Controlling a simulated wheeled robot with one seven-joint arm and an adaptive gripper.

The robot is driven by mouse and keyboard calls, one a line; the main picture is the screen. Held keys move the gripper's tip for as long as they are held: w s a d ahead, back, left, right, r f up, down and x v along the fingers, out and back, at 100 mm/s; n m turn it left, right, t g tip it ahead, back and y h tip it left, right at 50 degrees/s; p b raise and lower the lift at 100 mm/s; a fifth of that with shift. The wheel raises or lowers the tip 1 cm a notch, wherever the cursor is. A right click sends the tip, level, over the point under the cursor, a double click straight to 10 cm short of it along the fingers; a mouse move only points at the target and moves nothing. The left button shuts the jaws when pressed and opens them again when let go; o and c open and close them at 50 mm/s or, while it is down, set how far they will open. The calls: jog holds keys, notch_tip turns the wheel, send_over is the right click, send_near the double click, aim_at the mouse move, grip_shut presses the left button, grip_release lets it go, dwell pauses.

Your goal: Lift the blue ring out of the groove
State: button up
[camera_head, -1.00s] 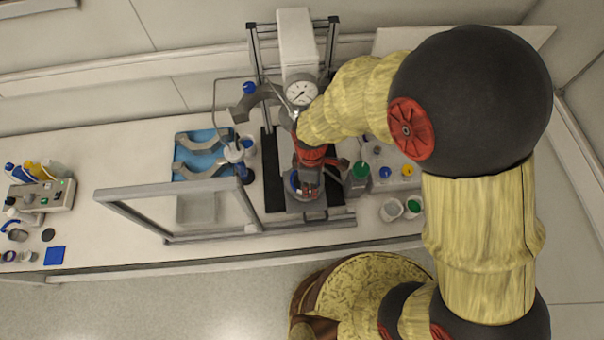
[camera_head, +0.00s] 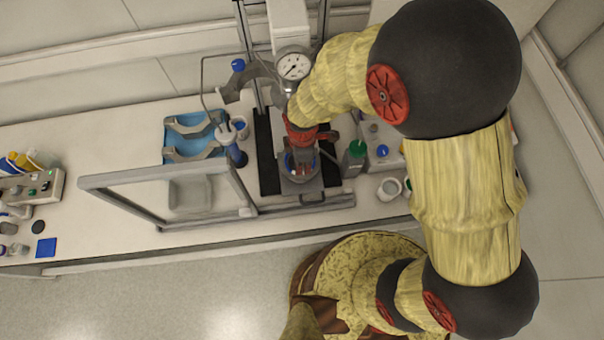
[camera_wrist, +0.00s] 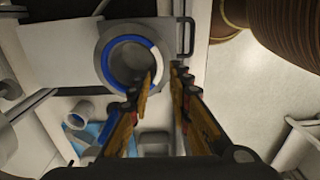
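The blue ring (camera_wrist: 107,64) lies in the round top of the grey reactor vessel (camera_wrist: 113,33); a pale stretch shows on its right side. In the head view a bit of blue shows at the vessel (camera_head: 300,186), mostly hidden by my gripper (camera_head: 301,162). In the wrist view my gripper (camera_wrist: 162,76) is open, its two fingers apart with nothing between the tips. The left fingertip appears over the ring's lower right part, the right one outside the vessel's rim. I cannot tell whether either touches.
A pressure gauge (camera_head: 294,66) and frame stand behind the vessel. A clear-panelled shield (camera_head: 165,205) stands left of it, near a blue tray (camera_head: 172,145) with grey clamp halves. A green-capped bottle (camera_head: 354,158) stands close on the right.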

notch_tip(320, 180, down, 5)
jog(key=b, duration=0.3)
grip_shut()
dwell(0.5)
jog(key=shift+r, duration=0.1)
dwell(0.4)
notch_tip(320, 180, up, 7)
jog(key=p, duration=0.5)
